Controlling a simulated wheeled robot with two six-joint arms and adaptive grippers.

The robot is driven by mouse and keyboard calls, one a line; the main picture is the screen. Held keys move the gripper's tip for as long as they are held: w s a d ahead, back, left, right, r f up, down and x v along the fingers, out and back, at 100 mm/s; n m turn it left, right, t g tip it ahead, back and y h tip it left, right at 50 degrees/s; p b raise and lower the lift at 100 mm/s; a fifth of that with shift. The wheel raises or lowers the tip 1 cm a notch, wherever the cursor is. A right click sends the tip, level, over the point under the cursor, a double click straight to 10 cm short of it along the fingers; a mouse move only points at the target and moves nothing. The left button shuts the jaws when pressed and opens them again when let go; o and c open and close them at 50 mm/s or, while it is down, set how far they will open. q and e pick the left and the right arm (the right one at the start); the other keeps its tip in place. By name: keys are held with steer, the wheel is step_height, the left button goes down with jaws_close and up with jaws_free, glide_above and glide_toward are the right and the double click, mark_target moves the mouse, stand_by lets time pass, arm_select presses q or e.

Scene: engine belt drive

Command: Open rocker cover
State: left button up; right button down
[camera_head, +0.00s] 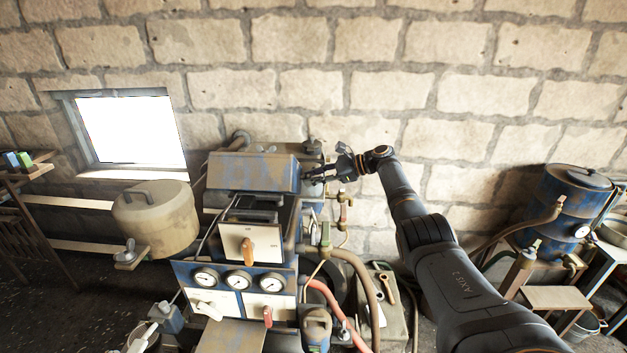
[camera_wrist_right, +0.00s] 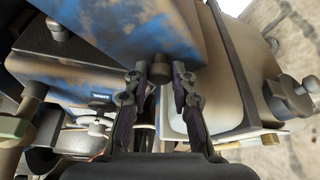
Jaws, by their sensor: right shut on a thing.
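The rocker cover (camera_head: 253,172) is a worn blue and bare-metal box on top of the engine in the head view. It also fills the upper middle of the right wrist view (camera_wrist_right: 125,25). A dark round knob (camera_wrist_right: 159,70) sticks out from its near edge. My right gripper (camera_head: 313,177) is at the cover's right end. In the wrist view its fingers (camera_wrist_right: 159,82) stand on both sides of the knob and are shut on it. In the head view the fingers hide the knob. I cannot tell how far the cover is raised. My left gripper is not in view.
Below the cover are a switch panel (camera_head: 244,246) with an orange lever and several gauges (camera_head: 239,280). A rounded tank (camera_head: 157,218) stands left. Pipes and a red hose (camera_head: 331,303) run at the right. A blue drum (camera_head: 574,205) is far right. The stone wall is close behind.

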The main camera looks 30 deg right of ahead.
steer(key=shift+r, duration=0.2)
steer(key=c, duration=1.5)
jaws_free()
steer(key=o, duration=0.4)
steer(key=shift+f, duration=0.15)
steer(key=shift+d, duration=0.1)
steer(key=v, duration=1.2)
